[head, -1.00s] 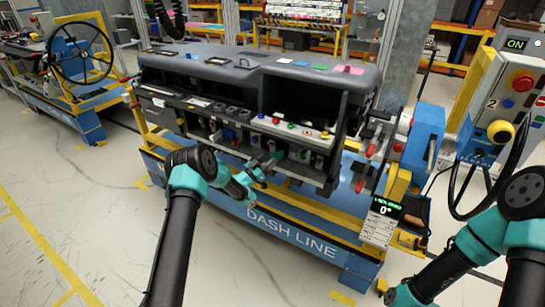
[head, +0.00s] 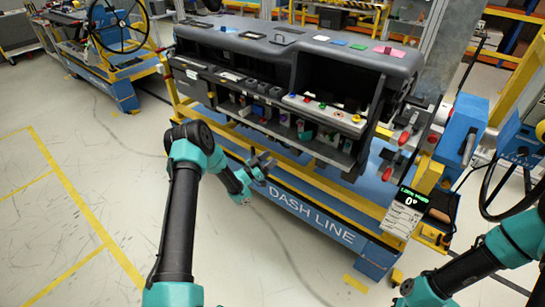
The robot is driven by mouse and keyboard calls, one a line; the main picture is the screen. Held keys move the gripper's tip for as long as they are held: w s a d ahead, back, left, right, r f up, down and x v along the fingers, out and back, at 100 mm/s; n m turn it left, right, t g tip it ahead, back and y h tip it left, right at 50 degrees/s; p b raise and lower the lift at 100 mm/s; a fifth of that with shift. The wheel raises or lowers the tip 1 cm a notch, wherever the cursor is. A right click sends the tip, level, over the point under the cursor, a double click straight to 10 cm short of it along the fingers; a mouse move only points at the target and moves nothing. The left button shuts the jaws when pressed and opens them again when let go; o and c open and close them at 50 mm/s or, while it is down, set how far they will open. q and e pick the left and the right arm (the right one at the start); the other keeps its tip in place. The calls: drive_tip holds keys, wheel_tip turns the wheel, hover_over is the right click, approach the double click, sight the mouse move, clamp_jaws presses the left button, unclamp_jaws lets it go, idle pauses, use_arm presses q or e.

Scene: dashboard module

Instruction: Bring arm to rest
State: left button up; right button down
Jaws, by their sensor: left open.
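My left arm comes up from the bottom, left of centre. Its open gripper (head: 262,164) is small and dark, in front of the blue cart's lower frame, with nothing seen between its fingers. The dark grey dashboard module (head: 345,52) lies on the blue and yellow DASH LINE cart (head: 330,222), above and right of this gripper. The gripper looks apart from the module, though its exact distance from the cart is hard to judge. My right arm shows at the bottom right, and its gripper fingers are out of view.
A light control strip (head: 325,113) with coloured buttons sits in the module's front. Red-handled tools (head: 404,137) and a small display (head: 410,199) are at the cart's right end. Another cart with a steering wheel (head: 117,25) stands back left. The floor (head: 90,200) at left is clear.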

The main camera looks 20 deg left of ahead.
use_arm(q)
drive_tip(key=shift+d, duration=0.1)
idle(0.3)
drive_tip(key=s+d+f+n+g+y, duration=0.6)
drive_tip(key=s+d+f+g+y, duration=0.25)
drive_tip(key=s+f, duration=0.25)
drive_tip(key=s+d+n+g, duration=0.1)
drive_tip(key=s+g, duration=0.3)
drive_tip(key=s, duration=0.8)
drive_tip(key=s+d+n+g, duration=0.1)
drive_tip(key=s+d+g, duration=0.3)
drive_tip(key=s, duration=0.9)
drive_tip(key=shift+f+n+g, duration=0.2)
drive_tip(key=shift+n+g, duration=0.2)
drive_tip(key=shift+g, duration=0.15)
drive_tip(key=shift+o, duration=0.3)
drive_tip(key=shift+w+y, duration=0.1)
drive_tip(key=shift+y, duration=0.15)
idle(0.8)
